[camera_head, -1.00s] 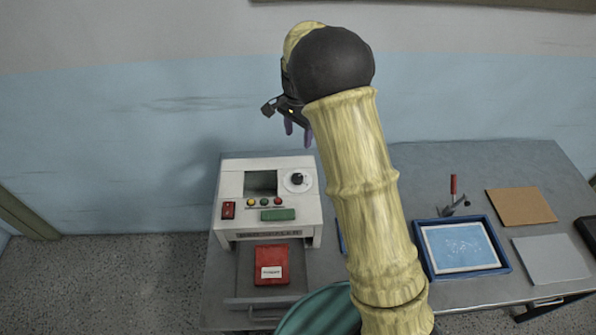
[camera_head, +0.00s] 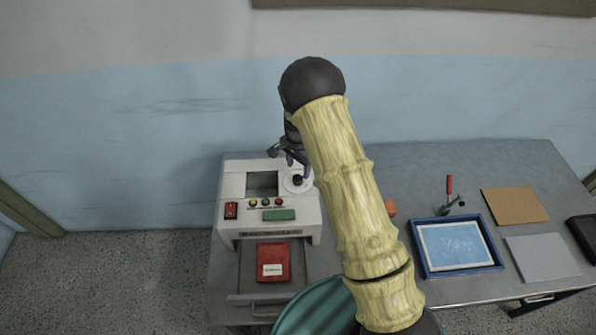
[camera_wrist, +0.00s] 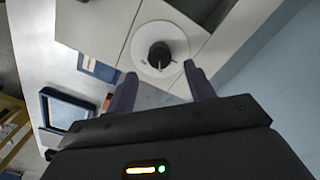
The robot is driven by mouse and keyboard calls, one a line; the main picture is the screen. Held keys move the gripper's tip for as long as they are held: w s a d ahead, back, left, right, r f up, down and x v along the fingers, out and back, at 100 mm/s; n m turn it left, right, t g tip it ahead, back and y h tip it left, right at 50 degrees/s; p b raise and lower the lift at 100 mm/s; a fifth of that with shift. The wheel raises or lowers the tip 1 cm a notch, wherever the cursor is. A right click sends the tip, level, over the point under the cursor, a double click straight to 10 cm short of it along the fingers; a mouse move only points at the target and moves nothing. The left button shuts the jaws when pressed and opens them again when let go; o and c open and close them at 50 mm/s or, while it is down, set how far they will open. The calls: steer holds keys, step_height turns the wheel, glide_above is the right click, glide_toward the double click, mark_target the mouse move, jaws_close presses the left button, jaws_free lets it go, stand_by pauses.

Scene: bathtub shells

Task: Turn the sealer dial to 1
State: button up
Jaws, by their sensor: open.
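The sealer (camera_head: 240,215) is a white box on the table at the left in the head view. Its dial, a black knob (camera_head: 297,180) on a round white plate, is at the upper right of its top panel. In the wrist view the black knob (camera_wrist: 160,55) has a light pointer mark, and its white plate (camera_wrist: 178,38) shows around it. My gripper (camera_wrist: 163,90) is open, with its two purple fingers apart. The knob lies just beyond the gap between the fingertips. In the head view my gripper (camera_head: 298,165) is right at the dial; contact cannot be told.
A red packet (camera_head: 272,262) lies on the tray in front of the sealer. A blue-framed tray (camera_head: 415,245), a red-handled tool (camera_head: 449,188), a brown board (camera_head: 515,206) and a grey sheet (camera_head: 541,257) lie to the right. A wall stands behind the table.

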mark_target(298, 177)
steer(key=shift+f+p, duration=0.7)
steer(key=shift+f, duration=1.6)
steer(key=c, duration=1)
